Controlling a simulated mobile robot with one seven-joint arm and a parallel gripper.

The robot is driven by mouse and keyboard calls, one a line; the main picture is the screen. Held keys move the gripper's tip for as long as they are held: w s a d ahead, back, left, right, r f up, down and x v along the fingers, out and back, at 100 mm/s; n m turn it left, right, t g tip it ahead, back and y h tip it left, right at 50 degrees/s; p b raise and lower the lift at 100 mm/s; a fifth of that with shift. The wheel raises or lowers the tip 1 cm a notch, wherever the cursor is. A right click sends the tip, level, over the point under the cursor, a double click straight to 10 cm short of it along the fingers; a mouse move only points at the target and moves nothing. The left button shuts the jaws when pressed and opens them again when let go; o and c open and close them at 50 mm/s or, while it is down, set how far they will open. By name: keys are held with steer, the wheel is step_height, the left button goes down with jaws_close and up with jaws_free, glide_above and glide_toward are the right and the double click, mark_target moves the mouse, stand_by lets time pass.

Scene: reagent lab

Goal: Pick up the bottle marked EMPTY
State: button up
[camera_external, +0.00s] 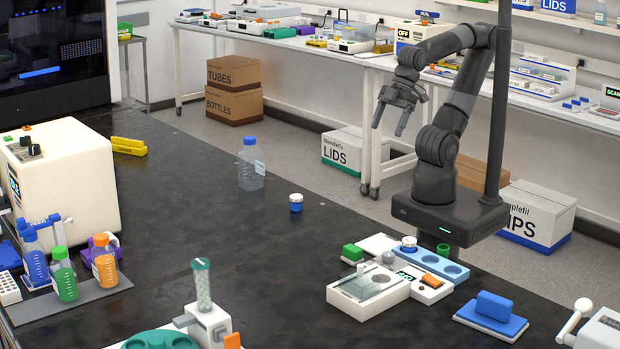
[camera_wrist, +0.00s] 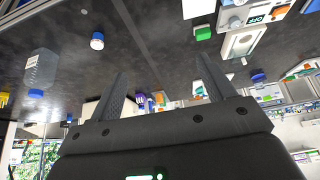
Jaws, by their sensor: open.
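A clear, colourless bottle (camera_external: 251,176) with a blue cap stands upright on the black bench, left of centre. It carries a pale label whose words are too small to read. It also shows at the left edge of the wrist view (camera_wrist: 40,68), away from my fingers. Three filled bottles stand on a grey mat at the left: a blue one (camera_external: 36,266), a green one (camera_external: 66,283) and an orange one (camera_external: 105,268). My gripper (camera_external: 389,124) is open and empty, raised beyond the bench's right edge, well to the right of the clear bottle.
A small blue-and-white jar (camera_external: 296,203) stands right of the clear bottle. A yellow rack (camera_external: 128,146) and a cream machine (camera_external: 64,180) are to its left. A scale (camera_external: 368,289) and a blue block (camera_external: 493,307) are at front right. The bench around the clear bottle is bare.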

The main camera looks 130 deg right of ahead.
steer(key=w+d+m, duration=0.2)
steer(key=w+d, duration=0.5)
steer(key=w, duration=0.1)
steer(key=m+g+h, duration=0.1)
steer(key=m+h, duration=0.4)
steer(key=m, duration=0.2)
glide_toward(251, 138)
steer(key=d+f, duration=0.2)
steer(key=x, duration=0.5)
steer(key=shift+a, duration=0.2)
steer(key=shift+w+x, duration=0.15)
steer(key=shift+x, duration=1.2)
steer(key=shift+w+x, duration=0.15)
steer(key=shift+x, duration=1.2)
steer(key=shift+a, duration=0.15)
steer(key=shift+c, duration=0.4)
steer(key=shift+s, duration=0.1)
jaws_close()
